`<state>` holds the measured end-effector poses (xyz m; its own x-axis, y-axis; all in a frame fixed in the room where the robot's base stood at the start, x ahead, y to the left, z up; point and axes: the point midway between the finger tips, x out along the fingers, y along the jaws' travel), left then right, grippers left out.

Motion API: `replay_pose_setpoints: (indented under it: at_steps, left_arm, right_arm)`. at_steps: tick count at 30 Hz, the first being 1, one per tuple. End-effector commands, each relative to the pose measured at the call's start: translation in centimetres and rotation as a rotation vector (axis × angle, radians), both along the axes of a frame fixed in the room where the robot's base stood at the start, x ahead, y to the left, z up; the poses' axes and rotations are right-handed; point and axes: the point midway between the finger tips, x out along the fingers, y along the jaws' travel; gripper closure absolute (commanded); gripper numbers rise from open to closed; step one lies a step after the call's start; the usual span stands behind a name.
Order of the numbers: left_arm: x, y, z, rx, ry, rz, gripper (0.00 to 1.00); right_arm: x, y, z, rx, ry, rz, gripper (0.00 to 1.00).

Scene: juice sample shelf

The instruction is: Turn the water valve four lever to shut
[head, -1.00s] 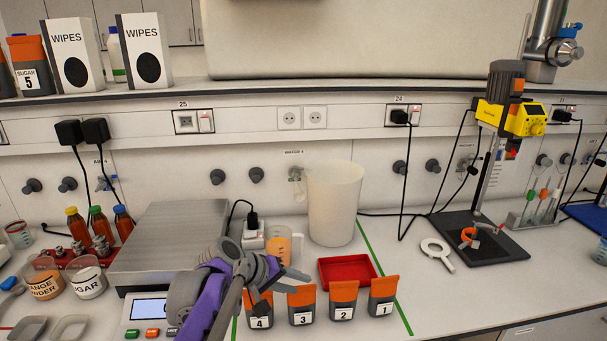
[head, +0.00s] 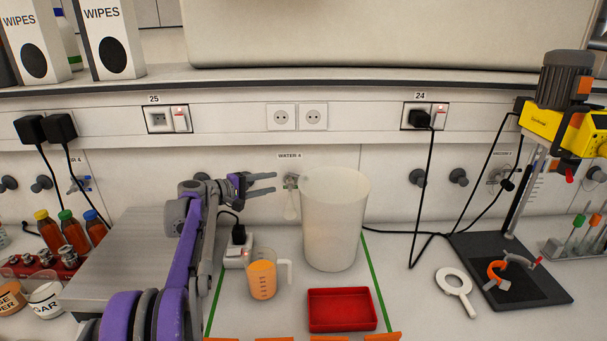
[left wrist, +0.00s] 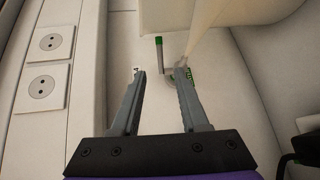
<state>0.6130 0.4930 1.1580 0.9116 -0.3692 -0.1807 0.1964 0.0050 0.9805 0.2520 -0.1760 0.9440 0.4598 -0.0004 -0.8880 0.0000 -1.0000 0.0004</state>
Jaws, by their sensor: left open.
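The water valve four (head: 291,181) is on the back wall under the label WATER 4 (head: 290,156), just left of a tall translucent beaker (head: 335,225). Its lever is too small to read in the head view. In the left wrist view a green-tipped grey lever (left wrist: 158,52) shows between and beyond the fingertips, with more green beside the right finger. My left gripper (head: 275,182) is open and empty, fingers pointing right, just left of the valve. In the left wrist view the right finger of the gripper (left wrist: 160,73) partly covers the valve; contact cannot be told. My right gripper is out of view.
A measuring jug (head: 262,278) with orange liquid, a red tray (head: 342,310) and a black-plugged socket box (head: 237,250) stand below. A steel-topped scale (head: 155,245) is at left. Wall sockets (head: 297,117) are above; a stirrer (head: 560,110) stands at right.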

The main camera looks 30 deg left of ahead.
Motion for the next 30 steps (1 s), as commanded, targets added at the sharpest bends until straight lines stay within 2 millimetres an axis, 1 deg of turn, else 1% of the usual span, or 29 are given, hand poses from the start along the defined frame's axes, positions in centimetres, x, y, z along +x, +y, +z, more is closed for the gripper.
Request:
replay_pose_setpoints:
  at_steps: [5, 12, 16, 21, 30]
  left_arm:
    - [2.4, -1.2, -0.4, 0.0, 0.0, -0.004, 0.56]
    - [6.6, -2.9, -1.2, 0.0, 0.0, -0.004, 0.56]
    - [8.3, -3.5, -1.5, 0.0, 0.0, -0.003, 0.56]
    - [9.3, -3.9, -1.8, 0.001, 0.001, -0.002, 0.56]
    - [9.5, -4.0, -1.9, 0.001, 0.001, -0.001, 0.56]
  right_arm:
    - [0.1, 0.0, 0.4, 0.0, -0.003, 0.0, 0.5]
    - [0.5, 0.0, 1.3, 0.0, -0.009, 0.0, 0.5]
    - [0.6, 0.0, 1.6, 0.0, -0.012, 0.0, 0.5]
    - [0.7, 0.0, 1.8, 0.0, -0.013, 0.0, 0.5]
    - [0.7, 0.0, 1.8, 0.0, -0.013, 0.0, 0.5]
